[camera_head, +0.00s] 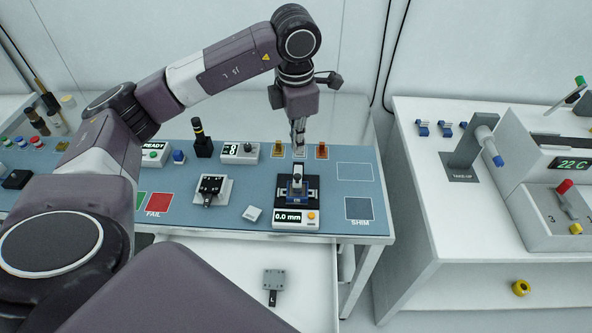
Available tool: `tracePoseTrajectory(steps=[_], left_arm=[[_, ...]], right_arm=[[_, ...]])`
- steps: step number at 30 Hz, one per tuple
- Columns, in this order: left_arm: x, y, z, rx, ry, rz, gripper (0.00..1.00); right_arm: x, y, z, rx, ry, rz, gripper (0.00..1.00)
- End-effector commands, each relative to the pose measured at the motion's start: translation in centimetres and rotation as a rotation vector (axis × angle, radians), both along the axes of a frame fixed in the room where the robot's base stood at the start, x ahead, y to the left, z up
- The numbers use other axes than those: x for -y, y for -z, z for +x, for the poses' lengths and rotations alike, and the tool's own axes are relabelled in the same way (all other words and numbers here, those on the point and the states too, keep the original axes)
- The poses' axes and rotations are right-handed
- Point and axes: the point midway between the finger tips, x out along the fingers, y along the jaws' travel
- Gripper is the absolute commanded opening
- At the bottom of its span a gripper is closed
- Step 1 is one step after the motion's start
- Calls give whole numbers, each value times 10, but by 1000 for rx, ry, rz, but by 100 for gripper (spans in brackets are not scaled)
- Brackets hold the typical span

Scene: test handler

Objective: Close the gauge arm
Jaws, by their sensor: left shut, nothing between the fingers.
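My left gripper (299,147) points down just behind and above the gauge, fingers shut and empty. It looks apart from the gauge, though the depth gap is unclear. My right gripper is not in view.
A grey plate marked L (273,282) lies below. A white bench (424,190) stands right.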

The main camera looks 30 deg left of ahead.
Motion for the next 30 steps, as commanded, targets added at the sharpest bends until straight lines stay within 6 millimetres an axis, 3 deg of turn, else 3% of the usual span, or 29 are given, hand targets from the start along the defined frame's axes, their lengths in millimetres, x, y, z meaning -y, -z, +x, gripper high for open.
tracePoseTrajectory(steps=[21, 25, 30], left_arm=[[-4, -34, -7, -25, 1572, 276, 0], [-4, -38, -8, -41, 1764, 318, 0], [-5, -41, -9, -54, 1883, 343, 0]], right_arm=[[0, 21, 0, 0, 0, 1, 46], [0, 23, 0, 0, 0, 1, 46], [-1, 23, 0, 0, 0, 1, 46]])
